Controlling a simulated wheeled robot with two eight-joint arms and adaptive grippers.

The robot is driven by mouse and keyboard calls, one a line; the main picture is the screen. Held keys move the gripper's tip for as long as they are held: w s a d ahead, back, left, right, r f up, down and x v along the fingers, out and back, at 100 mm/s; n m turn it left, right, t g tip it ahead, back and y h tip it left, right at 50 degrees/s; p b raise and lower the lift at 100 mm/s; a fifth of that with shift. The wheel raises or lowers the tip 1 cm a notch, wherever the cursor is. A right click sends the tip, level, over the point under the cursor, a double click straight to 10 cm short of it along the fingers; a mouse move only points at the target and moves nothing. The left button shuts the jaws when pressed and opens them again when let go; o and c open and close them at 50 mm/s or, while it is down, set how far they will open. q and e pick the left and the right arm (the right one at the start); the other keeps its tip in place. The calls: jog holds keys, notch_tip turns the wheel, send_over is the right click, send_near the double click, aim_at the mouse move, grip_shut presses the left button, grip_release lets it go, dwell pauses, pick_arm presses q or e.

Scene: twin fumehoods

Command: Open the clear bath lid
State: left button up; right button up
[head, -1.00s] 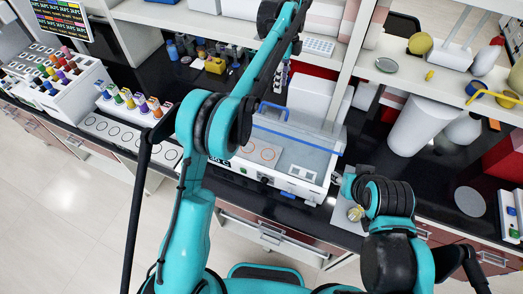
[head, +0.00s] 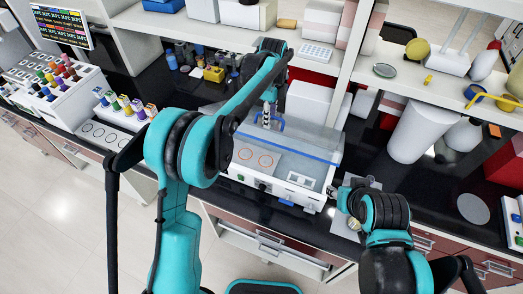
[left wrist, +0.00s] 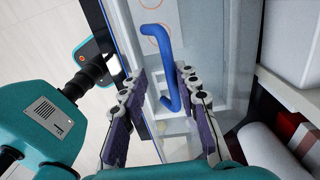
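The white bath (head: 266,186) stands on the black bench, its clear lid (head: 300,150) lying flat over it with a blue front edge. Orange rings show through the lid. The lid's blue handle (head: 278,123) is partly hidden by my left gripper (head: 268,117) in the head view. In the left wrist view, the blue handle (left wrist: 168,62) runs between the spread fingers of my left gripper (left wrist: 160,74), which is open and not closed on it. My right gripper (head: 346,198) is by the bath's right front corner; its fingers are too small to read.
Left of the bath stand a rack of coloured tubes (head: 125,108) and small bottles. A white cylinder (head: 420,128) stands to the right. A shelf (head: 350,60) with boxes runs behind, its upright post close to the bath's right back. A grey pad lies near my right gripper.

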pick_arm(q)
jog(key=s+a+f+t+b, duration=0.1)
jog(key=s+a+f+b, duration=0.1)
jog(key=s+f+b, duration=0.2)
notch_tip(320, 180, down, 5)
jog(key=s, duration=0.2)
jog(key=shift+s+a+r+t+h, duration=0.15)
jog(key=shift+s+r+t+h, duration=0.05)
jog(key=shift+s+t+h, duration=0.15)
jog(key=shift+r, duration=0.1)
